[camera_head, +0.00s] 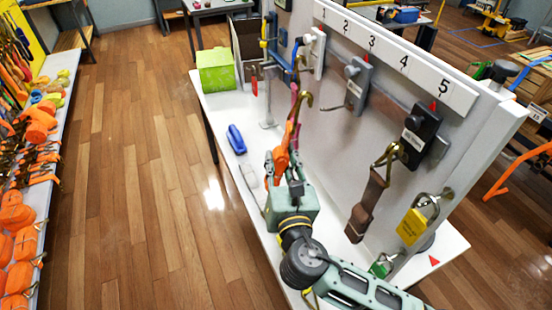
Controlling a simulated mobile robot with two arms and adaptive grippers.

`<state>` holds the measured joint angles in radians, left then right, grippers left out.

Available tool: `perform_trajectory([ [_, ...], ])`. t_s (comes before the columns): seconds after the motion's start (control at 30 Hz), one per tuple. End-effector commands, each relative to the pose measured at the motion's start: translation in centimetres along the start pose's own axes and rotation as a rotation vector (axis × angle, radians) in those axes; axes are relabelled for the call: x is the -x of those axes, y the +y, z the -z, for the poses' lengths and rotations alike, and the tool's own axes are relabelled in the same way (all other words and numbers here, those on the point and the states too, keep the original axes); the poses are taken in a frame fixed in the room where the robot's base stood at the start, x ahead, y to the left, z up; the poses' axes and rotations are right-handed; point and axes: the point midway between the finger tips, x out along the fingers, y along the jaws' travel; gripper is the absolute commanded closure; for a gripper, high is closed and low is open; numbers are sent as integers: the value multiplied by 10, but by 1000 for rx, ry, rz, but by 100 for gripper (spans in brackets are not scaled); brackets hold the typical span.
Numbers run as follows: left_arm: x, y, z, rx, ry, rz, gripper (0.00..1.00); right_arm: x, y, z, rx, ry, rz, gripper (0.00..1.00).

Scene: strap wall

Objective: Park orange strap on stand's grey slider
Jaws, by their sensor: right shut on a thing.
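My right gripper (282,178) reaches in from the bottom right and is shut on the orange strap (283,155). A brass hook (303,98) shows above the strap, in front of the wall panel; I cannot tell whether it is joined to the strap. The small grey stand (268,100) rises from the white table behind the gripper. Its grey crosspiece (270,71) is near the top, beside blue parts and a red tag. The strap is apart from the stand in the picture. The gripper's fingers partly hide the strap. My left gripper is not in view.
The panel (400,110) carries numbered hooks, a brown strap (370,200) and a yellow padlock (413,227). A lime box (215,70), dark bin (246,42) and blue object (236,139) are on the table (222,108). Orange items fill a shelf at left.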

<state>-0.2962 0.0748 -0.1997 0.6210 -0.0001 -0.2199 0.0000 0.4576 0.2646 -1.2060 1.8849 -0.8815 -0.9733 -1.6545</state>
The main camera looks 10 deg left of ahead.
Motion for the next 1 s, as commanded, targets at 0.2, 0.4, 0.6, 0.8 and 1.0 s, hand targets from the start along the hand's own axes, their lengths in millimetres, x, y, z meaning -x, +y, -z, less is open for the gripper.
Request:
perform_trajectory([
  [0.2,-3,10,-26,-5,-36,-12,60,-4,-14,-2,1,-4,0,100],
  [0.4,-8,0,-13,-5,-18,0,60,-7,-25,-3,1,-3,0,100],
  [0.6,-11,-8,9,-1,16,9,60,-10,-37,-4,1,-4,0,100],
  [0.8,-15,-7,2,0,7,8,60,-13,-49,-5,1,-3,1,100],
  [1.0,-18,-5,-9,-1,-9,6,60,-16,-60,-6,2,-3,1,100],
])
